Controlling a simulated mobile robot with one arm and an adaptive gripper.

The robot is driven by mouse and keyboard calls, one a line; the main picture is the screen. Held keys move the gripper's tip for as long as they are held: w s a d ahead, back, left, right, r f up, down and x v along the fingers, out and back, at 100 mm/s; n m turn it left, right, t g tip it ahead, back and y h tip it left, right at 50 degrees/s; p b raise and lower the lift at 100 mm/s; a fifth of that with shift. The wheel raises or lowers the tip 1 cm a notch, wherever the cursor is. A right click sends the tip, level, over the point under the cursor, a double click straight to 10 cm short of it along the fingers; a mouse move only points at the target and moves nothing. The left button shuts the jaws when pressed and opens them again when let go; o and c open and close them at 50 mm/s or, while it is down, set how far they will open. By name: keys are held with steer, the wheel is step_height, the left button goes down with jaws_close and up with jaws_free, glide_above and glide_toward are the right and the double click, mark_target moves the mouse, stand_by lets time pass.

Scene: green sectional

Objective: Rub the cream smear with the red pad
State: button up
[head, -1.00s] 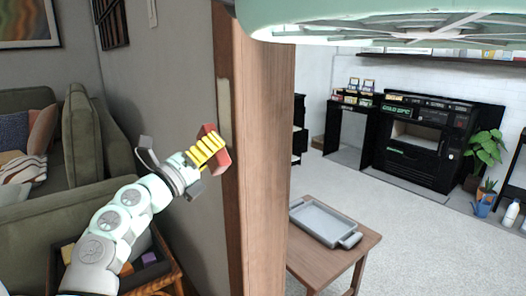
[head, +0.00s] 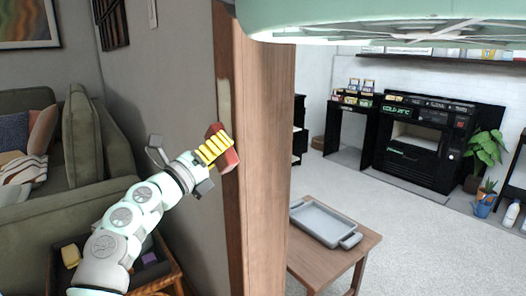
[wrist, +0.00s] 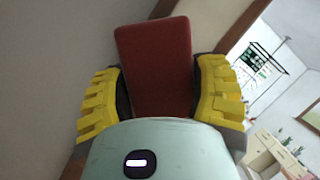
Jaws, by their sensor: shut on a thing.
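The cream smear (head: 224,99) is a pale upright strip on the wooden door frame (head: 265,160), in the head view. My gripper (head: 216,150) is shut on the red pad (head: 229,161), just below the smear's visible lower end. In the wrist view the red pad (wrist: 156,62) stands between the yellow fingers of my gripper (wrist: 160,95). The pad's upper edge is at or very near the smear's lower end in the head view. I cannot tell whether the pad touches the wood. The smear is not visible in the wrist view.
A crate (head: 172,273) with several coloured things stands below my arm. A green sofa (head: 88,140) is at the left. Right of the frame, a low wooden table (head: 318,262) bears a grey tray (head: 322,224). Open floor lies behind the table.

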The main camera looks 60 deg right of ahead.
mark_target(223, 74)
steer(key=shift+s+r+p, duration=0.15)
steer(key=shift+r+p, duration=6.35)
steer(key=shift+r, duration=0.85)
steer(key=shift+w+f+b, duration=0.2)
steer(key=shift+f+b, duration=5.35)
steer(key=shift+f, duration=0.45)
step_height(223, 74, down, 3)
steer(key=b, duration=0.2)
steer(key=shift+s+d+b, duration=0.1)
steer(key=shift+b, duration=0.2)
steer(key=shift+r, duration=0.1)
steer(key=w+a, duration=0.2)
steer(key=a, duration=0.3)
steer(key=shift+a+b, duration=0.3)
steer(key=shift+a, duration=0.1)
